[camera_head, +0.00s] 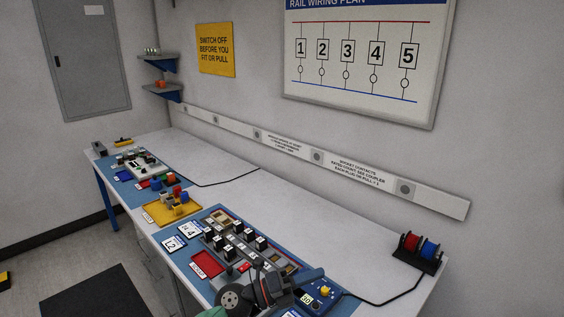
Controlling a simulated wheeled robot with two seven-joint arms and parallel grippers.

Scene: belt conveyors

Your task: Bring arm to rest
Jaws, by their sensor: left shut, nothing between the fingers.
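My left gripper (268,283) is at the bottom middle of the head view, low over the near end of the workbench (330,232). It is dark grey, shut and empty. It overlaps the near part of a blue mat with a row of black-and-white relay-like blocks (238,228) on a rail, and hides some of what lies there. A blue control box (321,291) with a yellow knob is just right of it. My right gripper is not in view.
A red tray (206,264) and white cards (187,229) lie left of the blocks. A yellow tray (160,212) holds coloured parts. Red and blue spools (418,244) stand at the right edge, with a black cable to the box. The bench's back strip is mostly clear.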

